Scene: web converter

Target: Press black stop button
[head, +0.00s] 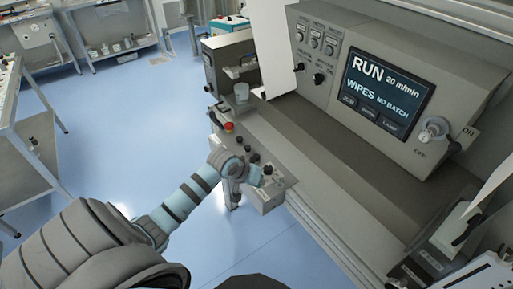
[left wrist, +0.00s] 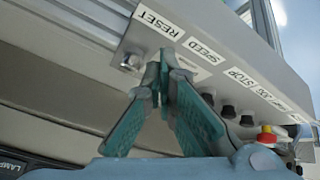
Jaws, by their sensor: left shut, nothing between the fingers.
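My left gripper (head: 245,172) is shut and empty at the small grey control panel (head: 272,198) on the machine's front edge. In the left wrist view its teal-padded fingertips (left wrist: 165,62) meet in front of the panel, near the SPEED label (left wrist: 201,51). The STOP label (left wrist: 241,77) is to their right. Small black buttons (left wrist: 228,111) sit in a row under the labels, right of the fingers. The fingers hide part of the row, and I cannot tell which button belongs to STOP or whether the fingertips touch the panel. My right gripper is not in view.
A red emergency button (head: 228,127) stands at the panel's far end; it also shows in the left wrist view (left wrist: 266,135). A pale button (left wrist: 130,62) is by the RESET label. The screen (head: 386,93) reads RUN. Blue floor (head: 110,150) is clear on the left.

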